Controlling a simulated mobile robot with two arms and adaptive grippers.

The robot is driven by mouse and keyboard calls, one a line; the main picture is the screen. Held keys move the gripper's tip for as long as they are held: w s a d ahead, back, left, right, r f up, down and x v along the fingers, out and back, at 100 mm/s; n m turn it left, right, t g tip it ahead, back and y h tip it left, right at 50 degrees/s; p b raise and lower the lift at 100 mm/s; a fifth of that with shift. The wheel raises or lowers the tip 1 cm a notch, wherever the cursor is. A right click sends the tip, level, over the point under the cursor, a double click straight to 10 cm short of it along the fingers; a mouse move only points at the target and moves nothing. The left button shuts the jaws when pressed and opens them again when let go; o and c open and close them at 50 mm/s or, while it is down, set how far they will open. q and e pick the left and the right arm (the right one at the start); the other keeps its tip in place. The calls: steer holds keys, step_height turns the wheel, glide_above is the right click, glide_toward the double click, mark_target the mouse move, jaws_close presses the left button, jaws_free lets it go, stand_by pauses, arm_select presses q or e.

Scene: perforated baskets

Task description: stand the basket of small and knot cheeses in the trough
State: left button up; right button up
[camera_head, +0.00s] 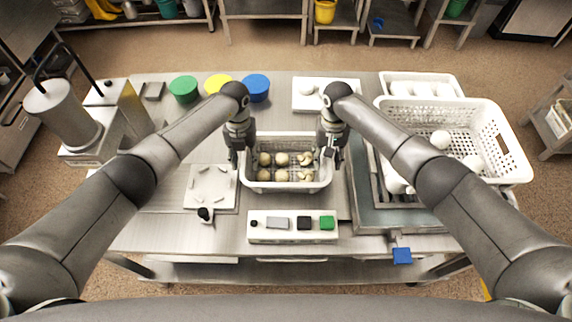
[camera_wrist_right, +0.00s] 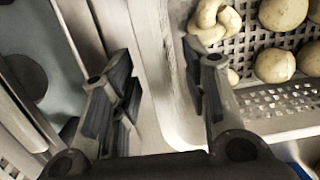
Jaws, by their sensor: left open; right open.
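The white perforated basket (camera_head: 287,187) stands on the steel table between my two grippers. It holds several small round cheeses and knot-shaped ones. My left gripper (camera_head: 240,155) is at the basket's left end wall, open. My right gripper (camera_head: 329,153) is open at the right end wall. In the right wrist view the gripper (camera_wrist_right: 160,85) has one finger over the inside of the basket (camera_wrist_right: 178,115) and the other outside, with the rim between them, not clamped. A knot cheese (camera_wrist_right: 212,20) lies close to the inner finger. The steel trough (camera_head: 400,217) is to the right, partly hidden by my right arm.
A large white crate (camera_head: 510,150) with white cheeses sits over the trough's far right side. A control panel (camera_head: 258,237) lies in front of the basket. A white plate (camera_head: 211,187) is to the left. Green, yellow and blue lids (camera_head: 256,84) and a scale (camera_head: 309,100) are behind.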

arm_select(q)
jaws_close()
arm_select(e)
jaws_close()
arm_select(q)
steer(key=shift+r, duration=0.15)
arm_select(e)
steer(key=shift+r, duration=0.15)
